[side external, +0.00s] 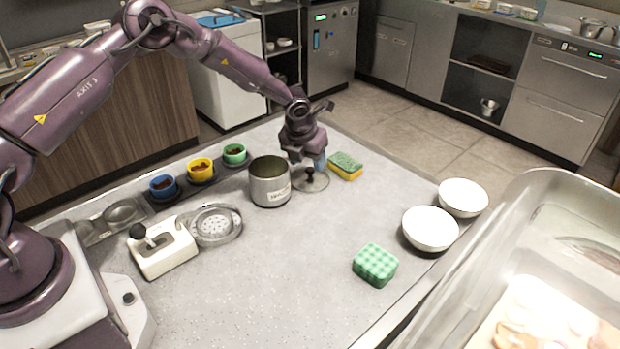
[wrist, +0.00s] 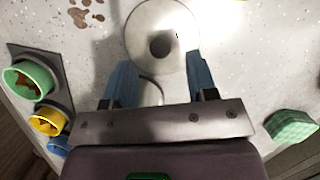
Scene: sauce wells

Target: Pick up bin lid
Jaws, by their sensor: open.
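The bin lid (side external: 312,184) is a round, flat disc with a dark knob, lying on the grey counter just right of the bin. In the wrist view the lid (wrist: 150,20) is at top centre, its knob (wrist: 160,46) between and slightly beyond the fingertips. My gripper (side external: 309,163) is just above the lid, pointing down. In the wrist view its blue fingers (wrist: 160,62) are spread, with nothing held. A pale rounded edge between the fingers is partly hidden by the gripper body.
Blue (side external: 163,187), yellow (side external: 201,169) and green (side external: 235,154) sauce cups stand in a row left of the bin. A green-and-yellow sponge (side external: 346,165) lies close right of the lid. A green checkered block (side external: 375,265) and white bowls (side external: 430,228) are farther right. The front-centre counter is clear.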

